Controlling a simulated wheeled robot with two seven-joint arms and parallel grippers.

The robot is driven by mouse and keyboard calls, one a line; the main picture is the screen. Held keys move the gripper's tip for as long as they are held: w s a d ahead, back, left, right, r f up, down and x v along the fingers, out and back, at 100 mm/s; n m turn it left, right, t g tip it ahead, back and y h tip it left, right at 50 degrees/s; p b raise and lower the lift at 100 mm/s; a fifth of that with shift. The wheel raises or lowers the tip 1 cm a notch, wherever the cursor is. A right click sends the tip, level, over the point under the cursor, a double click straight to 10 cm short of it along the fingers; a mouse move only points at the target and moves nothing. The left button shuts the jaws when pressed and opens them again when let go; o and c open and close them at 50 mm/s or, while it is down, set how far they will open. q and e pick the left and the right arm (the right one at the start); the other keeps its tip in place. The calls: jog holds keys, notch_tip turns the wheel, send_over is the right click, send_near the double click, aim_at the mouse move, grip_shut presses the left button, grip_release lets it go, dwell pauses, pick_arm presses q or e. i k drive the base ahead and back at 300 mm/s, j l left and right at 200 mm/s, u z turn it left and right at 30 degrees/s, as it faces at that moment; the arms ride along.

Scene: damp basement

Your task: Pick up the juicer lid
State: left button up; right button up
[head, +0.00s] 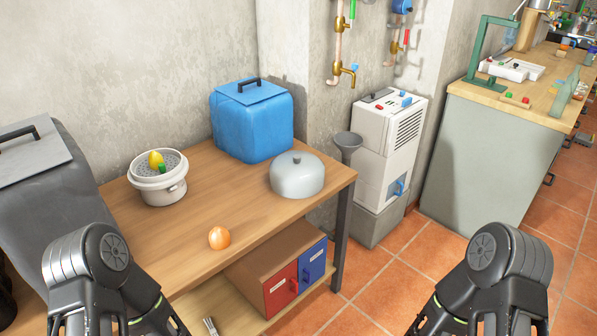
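A pale grey dome-shaped lid with a small knob on top (297,176), which looks like the juicer lid, sits on the wooden table (190,262) near its right end. A white round pot-like vessel with side handles (162,192), possibly the juicer base, stands at the table's left back. A grey perforated insert sits in its top, with a yellow and a green item on it. Only dark links of my two arms show at the bottom left and bottom right. Neither gripper can be seen, and nothing touches the lid.
A blue lidded bin (252,125) stands behind the lid. An orange round fruit (219,238) lies near the front edge. A box with red and blue doors (279,285) is on the lower shelf. A white dehumidifier-like machine (385,150) stands right of the table. Tabletop around the fruit is clear.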

aim_at(294, 174)
jog(key=i, duration=0.4)
jog(key=i+j+z, duration=0.1)
jog(key=i, duration=0.35)
jog(key=z, duration=1.3)
